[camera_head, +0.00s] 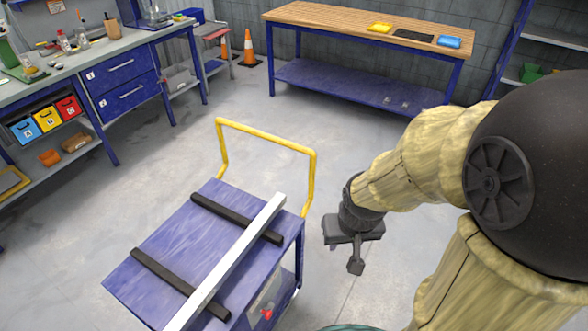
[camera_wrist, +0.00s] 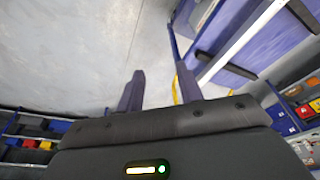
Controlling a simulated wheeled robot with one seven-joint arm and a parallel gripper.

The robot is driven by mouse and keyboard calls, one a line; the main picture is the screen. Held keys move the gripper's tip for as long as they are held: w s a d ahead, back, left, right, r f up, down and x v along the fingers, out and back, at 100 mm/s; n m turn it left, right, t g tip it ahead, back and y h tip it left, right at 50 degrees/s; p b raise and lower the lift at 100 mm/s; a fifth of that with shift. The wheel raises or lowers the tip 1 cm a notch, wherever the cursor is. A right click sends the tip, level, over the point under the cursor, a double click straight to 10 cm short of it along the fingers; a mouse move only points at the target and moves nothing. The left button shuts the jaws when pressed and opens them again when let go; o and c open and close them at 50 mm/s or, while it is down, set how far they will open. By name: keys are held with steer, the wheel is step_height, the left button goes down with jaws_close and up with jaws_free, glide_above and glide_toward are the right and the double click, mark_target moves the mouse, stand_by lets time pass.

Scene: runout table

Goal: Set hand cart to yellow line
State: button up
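The hand cart (camera_head: 190,235) is blue with a yellow tube handle (camera_head: 267,140) at its far end. Two black strips and a long white bar lie across its top. The cart also shows at the upper right of the wrist view (camera_wrist: 228,32). My gripper (camera_head: 352,256) hangs to the right of the cart, apart from it and its handle. In the wrist view its two fingers (camera_wrist: 160,88) stand apart with nothing held between them. I see no yellow line on the floor in either view.
A wood-topped bench (camera_head: 340,22) stands at the back, with yellow and blue items on it. A workbench with blue drawers (camera_head: 122,82) and colored bins (camera_head: 47,119) lines the left. Orange cones (camera_head: 249,48) stand at the back wall. The floor (camera_head: 160,165) between is clear.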

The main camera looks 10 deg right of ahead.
steer(key=shift+w, duration=0.2)
steer(key=shift+o, duration=0.5)
steer(key=w+d+f+n+t+y+b, duration=0.2)
steer(key=w+f+t, duration=0.5)
steer(key=w, duration=0.5)
steer(key=w+d+f+n+t+y+b, duration=0.2)
steer(key=w+d+f+t+y, duration=0.2)
steer(key=w+f+t, duration=0.3)
steer(key=w+f, duration=0.5)
steer(key=shift+f, duration=0.15)
steer(key=shift+w, duration=0.1)
